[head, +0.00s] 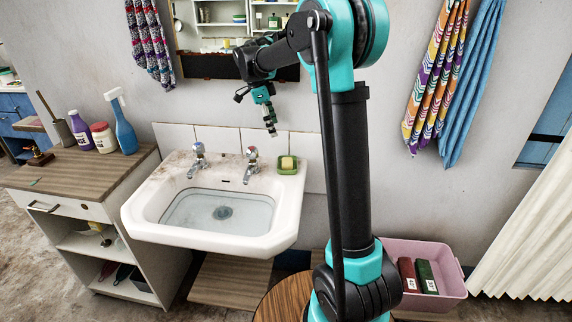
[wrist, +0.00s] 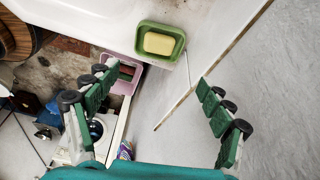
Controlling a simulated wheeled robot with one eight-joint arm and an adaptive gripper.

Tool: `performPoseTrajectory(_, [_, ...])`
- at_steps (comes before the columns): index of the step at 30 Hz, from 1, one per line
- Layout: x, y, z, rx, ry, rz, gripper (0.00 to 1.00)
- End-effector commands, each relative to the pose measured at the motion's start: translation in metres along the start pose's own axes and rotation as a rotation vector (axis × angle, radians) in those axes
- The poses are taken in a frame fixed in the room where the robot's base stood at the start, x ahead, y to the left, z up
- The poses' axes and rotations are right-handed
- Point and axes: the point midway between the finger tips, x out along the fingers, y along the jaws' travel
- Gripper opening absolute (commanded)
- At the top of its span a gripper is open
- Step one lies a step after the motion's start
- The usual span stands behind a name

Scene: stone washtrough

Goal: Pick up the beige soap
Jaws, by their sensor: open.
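The beige soap (head: 287,162) lies in a green soap dish (head: 280,170) on the right back corner of the white sink (head: 285,222). In the wrist view the soap (wrist: 159,43) sits inside the green dish (wrist: 143,29), near the top middle, with no finger touching it. My gripper (head: 271,130) is above the back of the sink, a little left of and higher than the soap. In the wrist view my gripper (wrist: 158,85) is open and empty, its green-padded fingers spread wide on either side, with the soap beyond the fingertips.
Two taps (head: 198,158) (head: 252,160) stand on the sink's back edge, the right one close to the soap dish. A mirror (head: 195,66) hangs behind my arm. A cabinet with bottles (head: 124,130) stands left. A pink basin (head: 440,270) is on the right.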

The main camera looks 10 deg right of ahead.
Motion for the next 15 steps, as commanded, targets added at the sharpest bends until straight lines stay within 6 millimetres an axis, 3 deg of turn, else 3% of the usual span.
performPoseTrajectory(9, [0.064,0.000,0.000,0.000,-0.001,0.000,0.81])
performPoseTrajectory(15, [0.088,0.000,0.000,-0.002,-0.001,-0.001,0.81])
